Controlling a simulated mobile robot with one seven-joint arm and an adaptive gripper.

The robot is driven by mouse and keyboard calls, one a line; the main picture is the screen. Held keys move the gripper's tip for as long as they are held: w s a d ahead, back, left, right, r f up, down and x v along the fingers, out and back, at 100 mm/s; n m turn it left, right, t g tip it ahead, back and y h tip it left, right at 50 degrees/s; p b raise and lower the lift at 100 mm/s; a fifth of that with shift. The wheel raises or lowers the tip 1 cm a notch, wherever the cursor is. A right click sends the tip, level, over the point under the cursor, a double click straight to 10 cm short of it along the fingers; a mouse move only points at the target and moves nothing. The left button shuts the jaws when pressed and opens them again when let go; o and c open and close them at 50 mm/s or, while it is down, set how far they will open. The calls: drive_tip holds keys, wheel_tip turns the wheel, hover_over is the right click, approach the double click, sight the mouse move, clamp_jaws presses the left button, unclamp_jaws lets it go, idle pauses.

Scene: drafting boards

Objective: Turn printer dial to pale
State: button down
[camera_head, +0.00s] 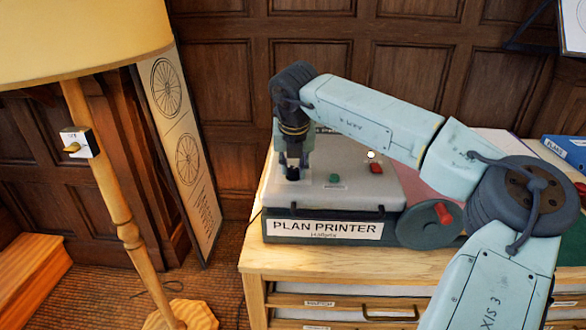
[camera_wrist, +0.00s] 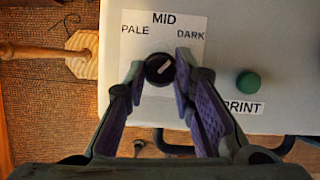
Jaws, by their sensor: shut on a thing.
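The plan printer (camera_head: 330,230) stands on a wooden cabinet, with a pale grey top. Its dial (camera_wrist: 160,69) is a small round black knob with a white line, on a white label marked PALE at left, MID at top and DARK at right. The line slants toward the upper right, on the DARK side. My gripper (camera_head: 291,172) points down over the left part of the printer top. In the wrist view my gripper (camera_wrist: 160,70) has its fingers shut on the dial, one on each side. In the head view the dial is mostly hidden by the fingers.
A green PRINT button (camera_wrist: 248,85) sits right of the dial. A red knob (camera_head: 376,168) is further right on the top, and a grey wheel with a red handle (camera_head: 430,222) is beside the printer. A floor lamp (camera_head: 115,200) stands to the left.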

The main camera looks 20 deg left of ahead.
drive_tip(key=n, duration=0.1)
drive_tip(key=n+y, duration=0.1)
drive_tip(key=n, duration=0.1)
drive_tip(key=shift+w+d+n+g+b, duration=0.1)
drive_tip(key=shift+d+n+g+b, duration=0.1)
drive_tip(key=shift+n+g+b, duration=0.15)
drive_tip(key=n, duration=0.2)
drive_tip(key=n+g+y+p, duration=0.1)
drive_tip(key=n, duration=0.1)
drive_tip(key=shift+w+r+n, duration=0.1)
drive_tip(key=shift+r+n, duration=0.05)
drive_tip(key=shift+n, duration=0.1)
drive_tip(key=n+g+p, duration=0.1)
drive_tip(key=n, duration=0.1)
drive_tip(key=n+g+y+p, duration=0.1)
drive_tip(key=n+p, duration=0.1)
drive_tip(key=n, duration=0.1)
drive_tip(key=shift+w+g, duration=0.2)
drive_tip(key=shift+g, duration=0.05)
drive_tip(key=shift+w+n+g+p, duration=0.15)
drive_tip(key=shift+n+g+p, duration=0.45)
drive_tip(key=shift+n, duration=1.7)
drive_tip(key=c, duration=1.3)
unclamp_jaws()
drive_tip(key=shift+c, duration=0.2)
drive_tip(key=shift+d, duration=0.1)
drive_tip(key=v, duration=1.1)
drive_tip(key=shift+w+r, duration=0.3)
drive_tip(key=shift+r, duration=0.1)
